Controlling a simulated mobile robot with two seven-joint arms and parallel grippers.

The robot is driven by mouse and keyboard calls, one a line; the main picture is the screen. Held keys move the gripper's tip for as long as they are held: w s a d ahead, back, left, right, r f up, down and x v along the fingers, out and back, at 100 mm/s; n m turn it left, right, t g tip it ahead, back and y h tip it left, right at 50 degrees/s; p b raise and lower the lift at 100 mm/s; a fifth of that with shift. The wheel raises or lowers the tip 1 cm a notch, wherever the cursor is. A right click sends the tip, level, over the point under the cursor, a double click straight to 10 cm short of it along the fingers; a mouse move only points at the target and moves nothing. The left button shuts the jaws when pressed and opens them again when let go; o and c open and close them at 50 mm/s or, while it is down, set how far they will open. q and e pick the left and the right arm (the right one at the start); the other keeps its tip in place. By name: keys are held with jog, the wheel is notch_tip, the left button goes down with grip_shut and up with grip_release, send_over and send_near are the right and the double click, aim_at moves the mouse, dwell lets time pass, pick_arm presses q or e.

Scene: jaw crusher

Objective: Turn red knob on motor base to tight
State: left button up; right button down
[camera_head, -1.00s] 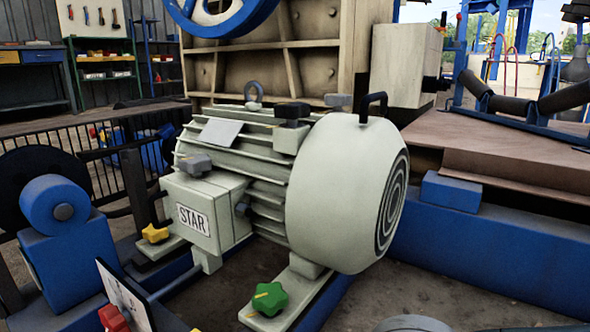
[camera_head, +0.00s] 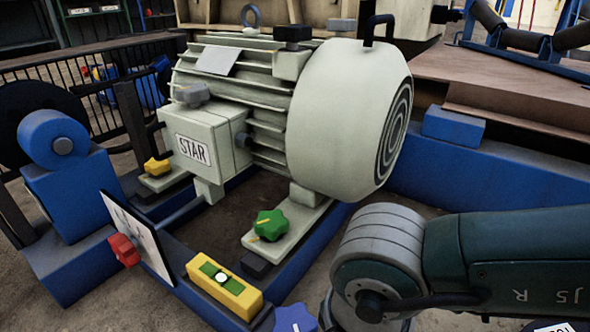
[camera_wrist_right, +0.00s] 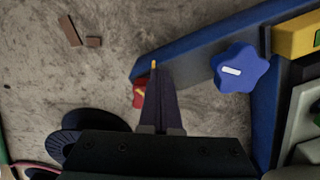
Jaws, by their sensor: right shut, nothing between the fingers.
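In the right wrist view, a red knob-like part (camera_wrist_right: 138,97) with a yellow mark sits by the corner of the blue base frame (camera_wrist_right: 195,43). My right gripper (camera_wrist_right: 155,68) is shut and empty; its dark fingers overlap that part in the picture and hide some of it. I cannot tell whether they touch. In the head view, a red knob (camera_head: 124,250) is on a tilted white plate (camera_head: 140,238) left of the grey-green motor (camera_head: 335,120). I cannot tell whether the two red parts are the same. My left gripper is not in view.
A blue star knob (camera_head: 296,319) with a white mark lies near a yellow level (camera_head: 225,285); the knob also shows in the wrist view (camera_wrist_right: 240,68). Green (camera_head: 270,224) and yellow (camera_head: 156,166) knobs sit on the motor feet.

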jog(key=shift+w, duration=0.45)
jog(key=shift+a, duration=0.15)
dwell(0.5)
jog(key=shift+w+r, duration=0.1)
notch_tip(320, 180, up, 6)
jog(key=p, duration=0.5)
jog(key=shift+p, duration=0.3)
jog(key=shift+a, duration=0.1)
